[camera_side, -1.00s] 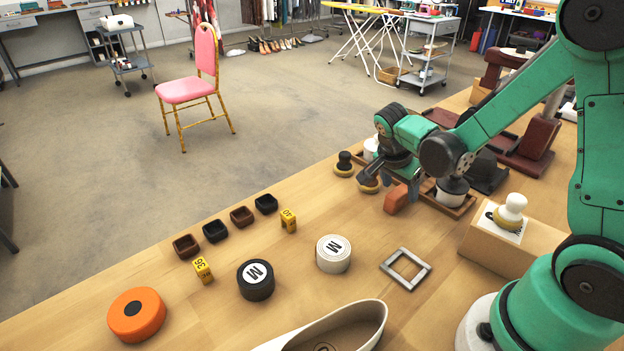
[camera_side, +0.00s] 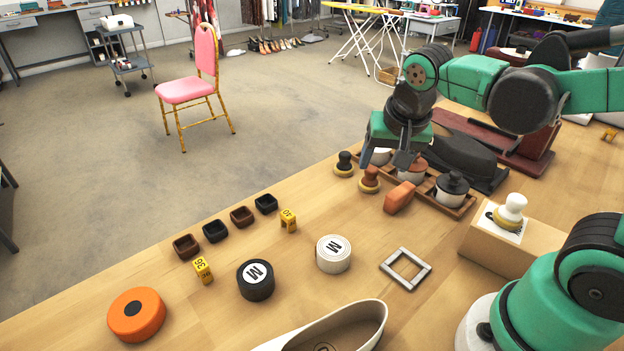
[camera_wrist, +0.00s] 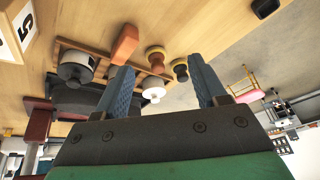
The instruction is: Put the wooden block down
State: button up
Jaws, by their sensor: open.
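The wooden block (camera_side: 399,197) is an orange-brown block lying on the wooden table, just in front of a wooden tray of jars. It also shows in the wrist view (camera_wrist: 125,43), beside the tray. My gripper (camera_side: 387,160) is above the table behind the block, over the tray's far end. In the wrist view its two blue-grey fingers (camera_wrist: 163,88) are spread wide with nothing between them held. The block is clear of both fingers.
The wooden tray (camera_side: 462,209) holds several lidded jars. Brushes with round handles (camera_side: 370,178) stand left of the block. A grey square frame (camera_side: 405,269) and white tape roll (camera_side: 333,253) lie nearer. A box (camera_side: 513,240) stands right.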

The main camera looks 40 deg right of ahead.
jog(key=a+n+t, duration=0.1)
jog(key=n, duration=0.2)
jog(key=a+n+t+y, duration=0.1)
jog(key=n, duration=0.1)
jog(key=s+a+n+t+y, duration=0.1)
jog(key=a+n, duration=0.1)
jog(key=n, duration=0.1)
jog(key=shift+s+r+n, duration=0.1)
jog(key=shift+r+n, duration=0.2)
